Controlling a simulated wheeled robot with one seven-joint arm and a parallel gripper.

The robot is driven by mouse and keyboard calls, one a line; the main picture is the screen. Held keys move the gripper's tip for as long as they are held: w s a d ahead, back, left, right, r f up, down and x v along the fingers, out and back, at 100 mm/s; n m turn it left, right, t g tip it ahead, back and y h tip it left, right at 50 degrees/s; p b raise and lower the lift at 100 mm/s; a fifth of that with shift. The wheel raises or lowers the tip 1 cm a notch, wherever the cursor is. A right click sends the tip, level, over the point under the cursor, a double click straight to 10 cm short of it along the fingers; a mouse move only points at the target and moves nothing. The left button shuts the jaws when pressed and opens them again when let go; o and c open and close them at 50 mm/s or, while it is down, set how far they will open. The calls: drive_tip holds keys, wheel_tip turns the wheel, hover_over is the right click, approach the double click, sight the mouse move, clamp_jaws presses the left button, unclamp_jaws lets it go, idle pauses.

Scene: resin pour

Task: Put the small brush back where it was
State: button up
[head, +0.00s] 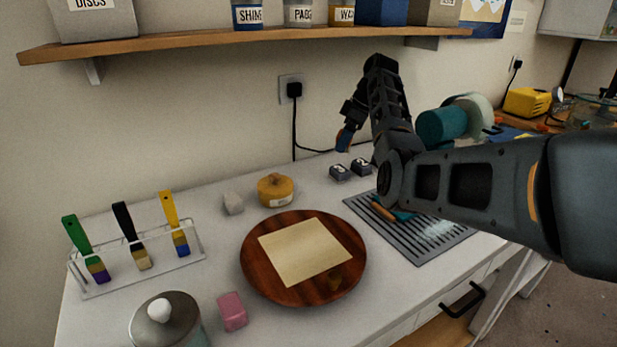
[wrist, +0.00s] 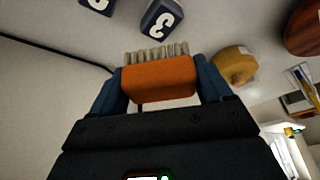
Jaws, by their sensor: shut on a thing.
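The small brush (wrist: 158,80) has an orange block and pale, stiff bristles. My gripper (wrist: 160,92) is shut on the sides of the block with its two blue fingers, bristles pointing away from the palm. In the head view my gripper (head: 344,139) hangs in the air near the wall, above the back of the white bench, left of my arm. The brush is mostly hidden there. A grey grooved mat (head: 425,252) lies on the bench at right, partly behind my arm, with an orange-and-teal item (head: 383,211) on it.
Two dark numbered blocks (head: 339,172) and a yellow lidded pot (head: 275,190) stand near the gripper. A round wooden board (head: 256,277) with a pale sheet lies mid-bench. A clear rack (head: 190,262) holds three paintbrushes at left. A shelf (head: 200,42) runs above.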

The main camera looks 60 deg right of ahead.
drive_tip(key=p, duration=0.2)
hover_over(311, 185)
drive_tip(key=s, duration=0.1)
drive_tip(key=f, duration=0.5)
drive_tip(key=shift+s+d+f, duration=0.15)
drive_tip(key=shift+s+f, duration=0.05)
drive_tip(key=shift+f, duration=0.15)
drive_tip(key=shift+f+p, duration=0.4)
drive_tip(key=shift+f, duration=1.65)
drive_tip(key=shift+f, duration=0.15)
drive_tip(key=o, duration=0.9)
drive_tip(key=shift+o, duration=0.2)
drive_tip(key=b+v, duration=0.1)
drive_tip(key=v, duration=1.1)
drive_tip(key=shift+r+b, duration=0.2)
drive_tip(key=shift+b, duration=0.1)
